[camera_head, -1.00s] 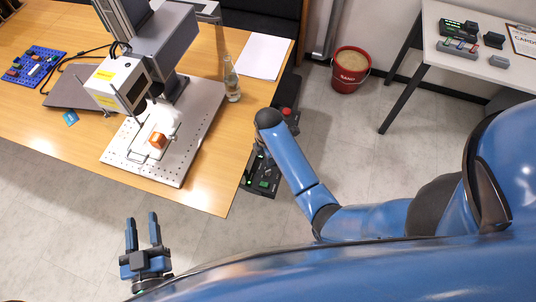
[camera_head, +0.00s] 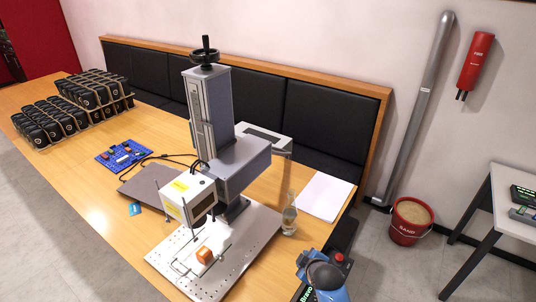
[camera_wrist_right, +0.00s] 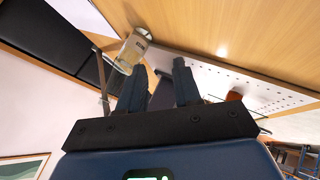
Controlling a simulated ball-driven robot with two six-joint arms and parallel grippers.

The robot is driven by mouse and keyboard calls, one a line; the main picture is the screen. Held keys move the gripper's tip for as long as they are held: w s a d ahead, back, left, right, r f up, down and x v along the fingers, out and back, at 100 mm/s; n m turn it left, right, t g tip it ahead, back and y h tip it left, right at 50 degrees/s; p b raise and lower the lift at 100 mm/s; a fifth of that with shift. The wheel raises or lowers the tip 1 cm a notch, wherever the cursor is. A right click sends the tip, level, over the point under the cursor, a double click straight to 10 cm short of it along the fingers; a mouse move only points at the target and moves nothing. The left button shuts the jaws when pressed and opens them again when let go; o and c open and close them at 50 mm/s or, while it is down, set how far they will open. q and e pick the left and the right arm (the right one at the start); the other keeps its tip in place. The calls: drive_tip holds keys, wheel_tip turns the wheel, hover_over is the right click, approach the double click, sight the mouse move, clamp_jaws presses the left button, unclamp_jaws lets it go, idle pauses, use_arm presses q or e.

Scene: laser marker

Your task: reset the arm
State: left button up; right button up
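My right arm (camera_head: 325,277) shows at the bottom of the head view, beside the table's right edge. Its gripper is not clearly seen there. In the right wrist view my right gripper (camera_wrist_right: 160,72) is open, with two dark fingers apart and nothing held between them. A glass bottle (camera_wrist_right: 132,52) appears close by the left finger in that view; whether they touch I cannot tell. My left gripper is out of the head view, and I cannot make it out in the wrist view.
The laser marker (camera_head: 240,160) stands on the wooden table, with an orange cube (camera_head: 204,255) on its perforated plate (camera_head: 262,222). The bottle (camera_head: 289,218) stands at the plate's right. A sand bucket (camera_head: 410,221) is on the floor, right of the table.

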drive_tip(key=s+d+r+m+t+b, duration=0.1)
drive_tip(key=s+d+r+m+t, duration=0.2)
drive_tip(key=s+r+m+t, duration=0.4)
drive_tip(key=s+d+r+m+t, duration=0.3)
drive_tip(key=s+r, duration=0.2)
drive_tip(key=s, duration=0.4)
drive_tip(key=s+d+m+g+h+b, duration=0.1)
drive_tip(key=s+d, duration=0.2)
drive_tip(key=s, duration=1.2)
drive_tip(key=shift+d+f+m+h, duration=0.25)
drive_tip(key=shift+d+m+h, duration=0.1)
drive_tip(key=shift+m+h, duration=0.05)
drive_tip(key=shift+o, duration=0.3)
drive_tip(key=shift+a+f+b, duration=0.1)
drive_tip(key=shift+b, duration=0.25)
